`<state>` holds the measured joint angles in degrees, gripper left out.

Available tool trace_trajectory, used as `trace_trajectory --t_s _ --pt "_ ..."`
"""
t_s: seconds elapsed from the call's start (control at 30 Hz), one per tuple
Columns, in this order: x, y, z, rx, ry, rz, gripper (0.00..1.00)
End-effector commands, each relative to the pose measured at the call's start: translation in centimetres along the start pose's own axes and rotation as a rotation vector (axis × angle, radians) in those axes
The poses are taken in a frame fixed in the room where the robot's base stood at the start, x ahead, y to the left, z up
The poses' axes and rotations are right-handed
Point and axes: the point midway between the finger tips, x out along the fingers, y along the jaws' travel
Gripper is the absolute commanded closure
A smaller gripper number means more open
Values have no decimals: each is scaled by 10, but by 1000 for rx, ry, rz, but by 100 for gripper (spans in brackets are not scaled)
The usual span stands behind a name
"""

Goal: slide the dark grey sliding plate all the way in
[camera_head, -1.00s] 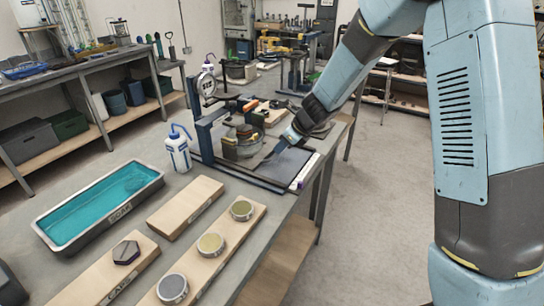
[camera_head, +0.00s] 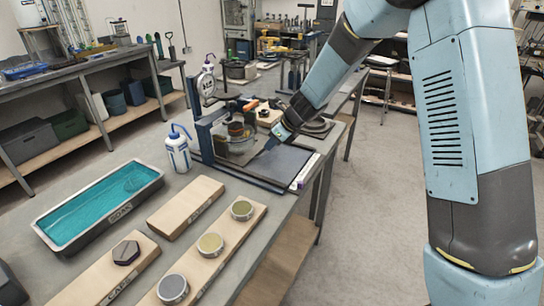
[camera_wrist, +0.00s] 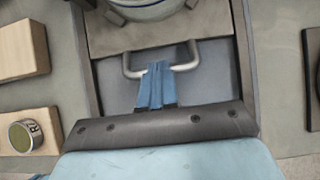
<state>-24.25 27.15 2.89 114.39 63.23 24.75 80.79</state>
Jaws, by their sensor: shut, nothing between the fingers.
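The dark grey sliding plate (camera_wrist: 108,40) shows in the wrist view with a pale U-shaped handle (camera_wrist: 128,68) at its near edge. A round pot (camera_wrist: 150,10) stands on it, cut off by the top of that view. My gripper (camera_wrist: 157,68) is shut and empty, with its blue fingertips overlapping the middle of the handle bar. I cannot tell whether they touch it. In the head view my gripper (camera_head: 266,148) is low beside the pot (camera_head: 238,143), inside the blue frame (camera_head: 206,140). The handle is not clear there.
A dark flat bed (camera_head: 288,163) lies bare on the open side of the frame. A white wash bottle (camera_head: 177,152) stands left of the frame. Wooden boards (camera_head: 185,207) and a teal soak tray (camera_head: 100,205) lie nearer.

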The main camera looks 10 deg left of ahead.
Motion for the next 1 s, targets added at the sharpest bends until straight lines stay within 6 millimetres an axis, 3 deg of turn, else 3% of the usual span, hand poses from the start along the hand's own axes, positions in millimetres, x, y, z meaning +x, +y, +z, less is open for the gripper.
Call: trace_trajectory --t_s 0.6,1.0 --pt "13 0 18 -1 0 0 100" --pt "-4 0 9 2 0 -1 100"
